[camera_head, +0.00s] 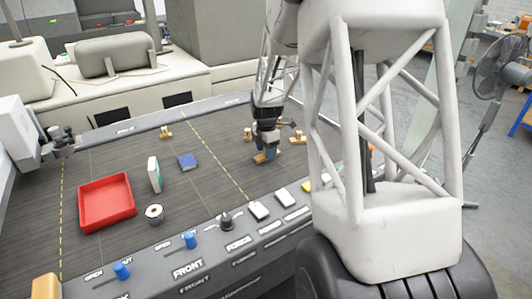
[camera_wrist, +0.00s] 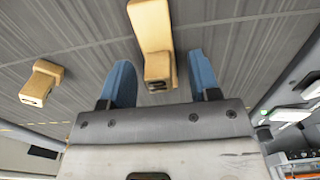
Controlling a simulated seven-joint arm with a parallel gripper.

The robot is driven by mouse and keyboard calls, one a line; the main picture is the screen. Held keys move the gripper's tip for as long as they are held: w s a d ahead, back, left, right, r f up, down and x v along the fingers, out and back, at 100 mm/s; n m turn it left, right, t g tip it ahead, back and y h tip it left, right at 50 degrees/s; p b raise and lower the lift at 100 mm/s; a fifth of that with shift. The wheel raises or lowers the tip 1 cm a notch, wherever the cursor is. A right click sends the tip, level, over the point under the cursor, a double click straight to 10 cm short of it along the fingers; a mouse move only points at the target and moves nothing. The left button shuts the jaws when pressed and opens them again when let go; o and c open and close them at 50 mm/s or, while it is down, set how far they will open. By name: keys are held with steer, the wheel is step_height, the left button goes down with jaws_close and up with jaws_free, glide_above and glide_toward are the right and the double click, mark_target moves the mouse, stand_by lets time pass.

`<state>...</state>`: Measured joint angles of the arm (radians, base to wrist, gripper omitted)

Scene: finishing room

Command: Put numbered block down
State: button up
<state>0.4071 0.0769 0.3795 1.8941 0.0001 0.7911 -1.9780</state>
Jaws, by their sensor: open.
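My gripper (camera_head: 266,147) is low over the dark table (camera_head: 215,160), right of the yellow dashed line. In the wrist view its two blue fingers (camera_wrist: 160,80) are spread. A light wooden block (camera_wrist: 152,28) lies between and beyond them, with a narrow gap on each side. The block also shows below the gripper in the head view (camera_head: 262,158), lying on or very near the table. No number can be read on it. A second wooden piece (camera_wrist: 42,82) lies apart to the left in the wrist view.
Other small wooden pieces stand at the back (camera_head: 165,132) and to the right of my gripper (camera_head: 298,137). On the left are a red tray (camera_head: 107,226), a white-and-green box (camera_head: 155,174), a blue block (camera_head: 187,161) and a white roll (camera_head: 154,213). A control panel (camera_head: 205,260) edges the front.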

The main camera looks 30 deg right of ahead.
step_height(320, 180, up, 11)
steer(key=shift+f, duration=0.1)
stand_by(0.4)
steer(key=shift+a, duration=0.1)
stand_by(0.5)
steer(key=s+a+r+m+t, duration=0.1)
steer(key=s+a+r+m, duration=0.3)
steer(key=s+a, duration=0.4)
steer(key=s+a+r+m, duration=0.45)
steer(key=s+a, duration=0.25)
steer(key=a, duration=0.2)
steer(key=s+a+m, duration=0.5)
steer(key=s, duration=0.4)
steer(key=s+a+f+m+t, duration=0.1)
steer(key=s+a+m, duration=0.3)
steer(key=s, duration=0.6)
steer(key=shift+s+a+f+m+t, duration=0.25)
steer(key=shift+a+m+t, duration=0.1)
steer(key=shift+a, duration=0.15)
